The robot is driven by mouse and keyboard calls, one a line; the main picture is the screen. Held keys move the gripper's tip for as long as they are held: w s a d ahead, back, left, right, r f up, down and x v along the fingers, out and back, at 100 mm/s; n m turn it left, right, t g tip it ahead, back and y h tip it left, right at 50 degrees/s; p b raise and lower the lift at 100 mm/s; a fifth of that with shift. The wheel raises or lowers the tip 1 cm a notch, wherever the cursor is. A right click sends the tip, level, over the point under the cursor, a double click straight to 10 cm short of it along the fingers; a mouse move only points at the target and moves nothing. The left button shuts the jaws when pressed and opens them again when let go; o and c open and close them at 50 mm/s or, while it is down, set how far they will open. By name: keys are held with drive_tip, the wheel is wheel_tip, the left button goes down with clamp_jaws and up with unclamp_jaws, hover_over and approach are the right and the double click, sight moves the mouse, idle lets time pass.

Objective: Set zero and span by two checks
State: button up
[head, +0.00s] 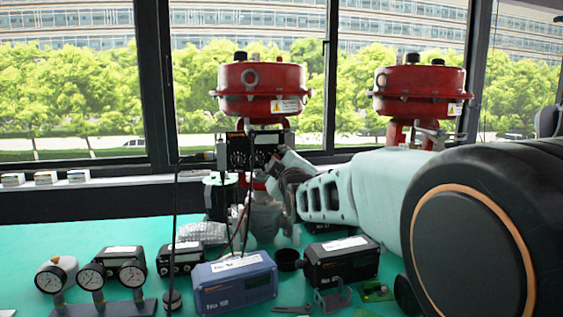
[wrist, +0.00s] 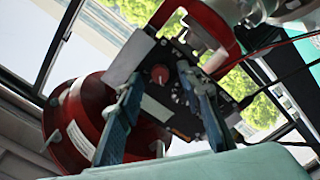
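The valve with a red actuator (head: 262,88) stands at the middle of the bench. A dark positioner (head: 238,152) is mounted below the actuator. My gripper (head: 277,168) reaches the positioner from the right. I cannot tell whether the tips touch the panel. Scale marks are too small to read.
A second red valve actuator (head: 420,92) stands at right behind my arm. Pressure gauges (head: 91,276) stand at front left. A blue instrument box (head: 235,283) and a black box (head: 340,260) lie in front. Cables (head: 175,220) hang from the positioner.

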drive_tip(key=v, duration=0.7)
drive_tip(key=shift+s, duration=0.25)
drive_tip(key=shift+d, duration=0.1)
